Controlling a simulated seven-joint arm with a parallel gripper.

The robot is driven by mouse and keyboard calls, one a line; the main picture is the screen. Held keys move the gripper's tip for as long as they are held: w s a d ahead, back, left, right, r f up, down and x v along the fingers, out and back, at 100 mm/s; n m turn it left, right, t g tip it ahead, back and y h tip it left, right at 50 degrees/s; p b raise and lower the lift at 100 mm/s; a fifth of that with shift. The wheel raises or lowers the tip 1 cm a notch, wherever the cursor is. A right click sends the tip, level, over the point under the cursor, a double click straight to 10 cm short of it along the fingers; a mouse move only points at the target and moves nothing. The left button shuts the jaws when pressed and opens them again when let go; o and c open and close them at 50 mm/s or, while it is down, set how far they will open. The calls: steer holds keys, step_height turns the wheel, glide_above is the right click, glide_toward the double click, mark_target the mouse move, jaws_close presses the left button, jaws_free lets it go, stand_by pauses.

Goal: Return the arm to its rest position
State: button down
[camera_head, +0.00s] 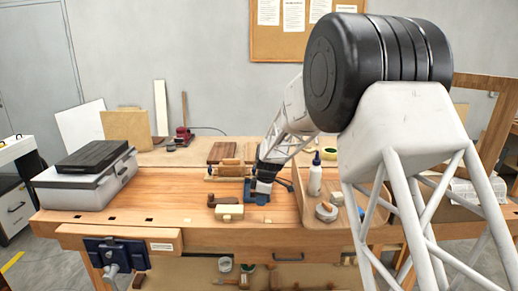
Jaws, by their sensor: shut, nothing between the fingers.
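My arm (398,135) fills the right side, with a large black joint and a pale lattice link. Its far part slants down and left to the workbench (160,190). My gripper (262,184) is at its dark lower end, low over the middle of the bench. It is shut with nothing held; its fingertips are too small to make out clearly. A blue and white item (257,193) is right beside or under it, and I cannot tell whether they touch.
A grey case (87,182) stands on the left of the bench. Left of my gripper are a wooden roller (231,169) and a cream block (229,212). To its right, a wooden tray (300,190) holds a white bottle (315,178) and a tape roll (326,211). The front-left bench top is mostly clear.

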steer(key=s+d+r+m+t, duration=0.1)
steer(key=s+d+r+m, duration=0.3)
steer(key=s+d+r, duration=0.55)
steer(key=s+d+r+m, duration=0.2)
steer(key=s+r+m, duration=0.35)
steer(key=s, duration=0.95)
steer(key=s+d+m+h, duration=0.1)
steer(key=s+d+m, duration=0.2)
steer(key=s, duration=1.1)
steer(key=s+d+r+m+t, duration=0.1)
steer(key=s+d+m, duration=0.2)
steer(key=s, duration=1.1)
steer(key=shift+s+d+m+t+h, duration=0.15)
steer(key=shift+s+m+t+h, duration=0.2)
steer(key=shift+m, duration=0.5)
